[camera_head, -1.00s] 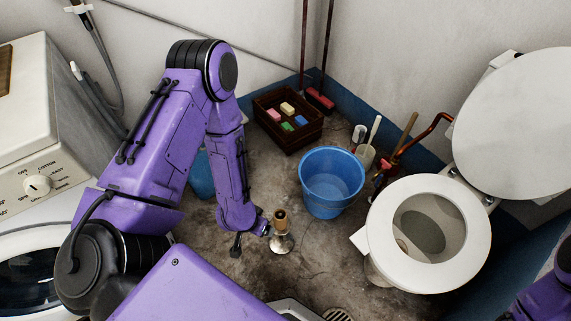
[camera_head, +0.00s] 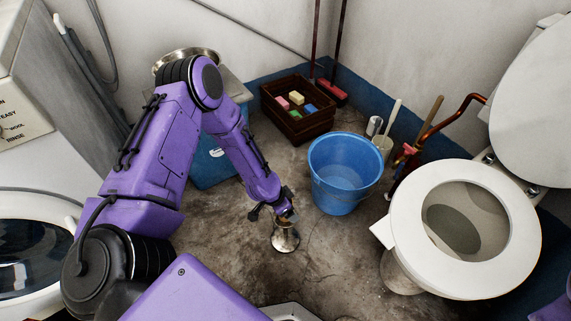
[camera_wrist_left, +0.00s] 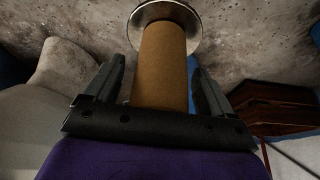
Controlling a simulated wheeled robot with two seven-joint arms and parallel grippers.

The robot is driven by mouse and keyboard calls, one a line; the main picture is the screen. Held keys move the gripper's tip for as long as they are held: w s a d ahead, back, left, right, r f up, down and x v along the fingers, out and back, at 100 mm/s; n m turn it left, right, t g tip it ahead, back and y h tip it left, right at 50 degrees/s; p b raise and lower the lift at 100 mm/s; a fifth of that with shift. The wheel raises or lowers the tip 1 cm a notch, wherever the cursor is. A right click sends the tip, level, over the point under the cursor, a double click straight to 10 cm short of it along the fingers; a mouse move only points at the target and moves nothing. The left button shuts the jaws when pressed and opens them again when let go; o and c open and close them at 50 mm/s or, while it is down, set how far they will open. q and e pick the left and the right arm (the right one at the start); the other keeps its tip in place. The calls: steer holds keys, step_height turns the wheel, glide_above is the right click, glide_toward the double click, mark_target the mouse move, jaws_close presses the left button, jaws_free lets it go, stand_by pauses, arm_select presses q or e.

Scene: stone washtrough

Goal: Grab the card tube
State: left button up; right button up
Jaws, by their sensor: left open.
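The card tube (camera_wrist_left: 163,65) is a plain brown cylinder on a shiny round metal base (camera_wrist_left: 165,12). In the left wrist view it runs between the two fingers of my left gripper (camera_wrist_left: 160,85), which is open, with a gap showing on each side. In the head view my left gripper (camera_head: 277,210) is at the tube's top and hides most of it; the metal base (camera_head: 286,239) shows below on the floor. My right gripper is out of view.
A blue bucket (camera_head: 342,180) stands close to the right of the tube. A toilet (camera_head: 400,222) is further right. A dark crate (camera_head: 297,118) with coloured blocks stands behind. A blue box (camera_head: 208,165) is behind my left arm.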

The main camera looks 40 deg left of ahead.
arm_select(q)
steer(key=shift+f, duration=0.1)
steer(key=c, duration=1)
